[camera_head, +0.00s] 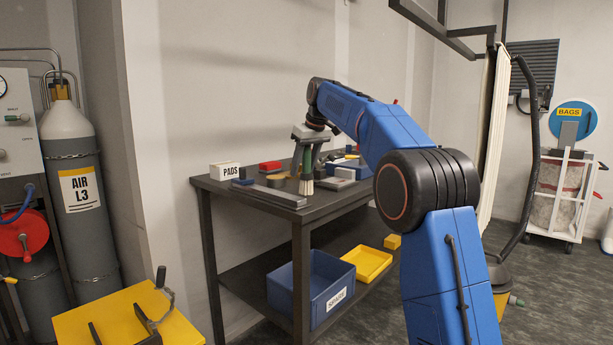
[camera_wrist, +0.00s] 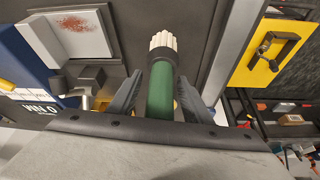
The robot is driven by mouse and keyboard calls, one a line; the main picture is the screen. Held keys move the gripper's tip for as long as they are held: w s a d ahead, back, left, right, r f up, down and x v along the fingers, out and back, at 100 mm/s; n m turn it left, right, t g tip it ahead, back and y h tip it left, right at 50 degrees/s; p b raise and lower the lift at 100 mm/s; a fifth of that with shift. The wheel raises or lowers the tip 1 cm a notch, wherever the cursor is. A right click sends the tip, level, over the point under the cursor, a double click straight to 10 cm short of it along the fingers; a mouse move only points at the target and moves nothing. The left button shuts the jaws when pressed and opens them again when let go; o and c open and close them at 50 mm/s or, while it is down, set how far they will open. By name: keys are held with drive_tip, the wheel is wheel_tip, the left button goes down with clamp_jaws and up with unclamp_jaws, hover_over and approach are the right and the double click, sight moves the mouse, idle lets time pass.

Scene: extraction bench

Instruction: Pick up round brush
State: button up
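The round brush has a green handle, a dark collar and pale bristles. In the head view the brush (camera_head: 306,186) points bristles down at the bench, beneath my gripper (camera_head: 306,165). In the wrist view the brush (camera_wrist: 161,88) lies between the two dark fingers of my gripper (camera_wrist: 159,92), its handle running back towards the palm and its bristles pointing away. Whether the bristles touch the bench top is hard to tell.
The dark bench (camera_head: 253,201) carries a PADS box (camera_head: 224,171), a red block (camera_head: 270,166), a flat grey bar (camera_head: 268,195) and several small items. A blue bin (camera_head: 311,288) and a yellow tray (camera_head: 367,263) sit on its lower shelf. A yellow-topped stand (camera_head: 118,312) is front left.

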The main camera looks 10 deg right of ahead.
clamp_jaws()
drive_tip(key=shift+r, duration=0.1)
wheel_tip(320, 180, up, 10)
idle(0.6)
